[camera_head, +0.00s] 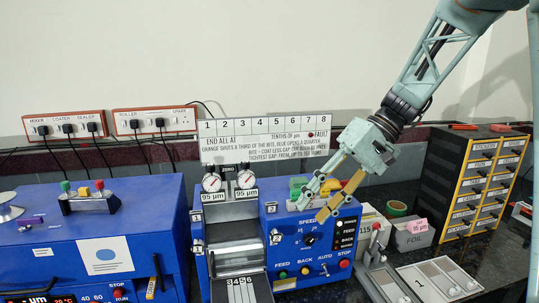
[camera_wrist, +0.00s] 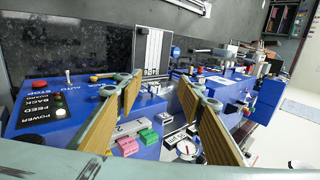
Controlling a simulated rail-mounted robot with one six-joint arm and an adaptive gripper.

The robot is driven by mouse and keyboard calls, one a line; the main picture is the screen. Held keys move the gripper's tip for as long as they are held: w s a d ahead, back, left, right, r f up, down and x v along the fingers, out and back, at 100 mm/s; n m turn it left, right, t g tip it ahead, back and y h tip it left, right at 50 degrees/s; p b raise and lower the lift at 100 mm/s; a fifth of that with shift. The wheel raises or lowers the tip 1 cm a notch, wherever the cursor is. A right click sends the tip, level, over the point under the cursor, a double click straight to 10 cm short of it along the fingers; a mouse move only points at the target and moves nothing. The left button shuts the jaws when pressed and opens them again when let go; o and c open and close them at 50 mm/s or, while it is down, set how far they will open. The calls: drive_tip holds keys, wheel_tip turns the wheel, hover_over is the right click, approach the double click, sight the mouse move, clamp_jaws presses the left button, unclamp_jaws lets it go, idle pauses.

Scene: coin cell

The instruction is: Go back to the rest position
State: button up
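My gripper (camera_head: 328,203) is in the head view, in front of the blue roller machine (camera_head: 287,240). It hangs from my arm over the machine's control panel and points down and to the left. Its two fingers are spread apart with nothing between them. Pink and green blocks (camera_wrist: 138,143) show behind and below the fingers there. I cannot tell whether the fingers touch the machine.
A blue machine (camera_head: 100,235) stands at left. A drawer cabinet (camera_head: 485,180), a box marked FOIL (camera_head: 412,236) and green tape (camera_head: 397,208) are at right. A white board (camera_head: 265,138) stands behind the roller machine. Open air lies above the machines.

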drive_tip(key=s+d+r+t+h, duration=0.1)
drive_tip(key=s+d+t+h, duration=0.1)
drive_tip(key=s, duration=0.9)
drive_tip(key=s+d+r+m+t+h, duration=0.1)
drive_tip(key=s+d+r+t+h, duration=0.1)
drive_tip(key=s, duration=1)
drive_tip(key=s+d+r+m+t+h, duration=0.1)
drive_tip(key=s+d+h, duration=0.2)
drive_tip(key=s, duration=0.9)
drive_tip(key=shift+d+r+t+h, duration=0.35)
drive_tip(key=shift+d+t+h, duration=0.05)
drive_tip(key=shift+d, duration=0.6)
idle(1.2)
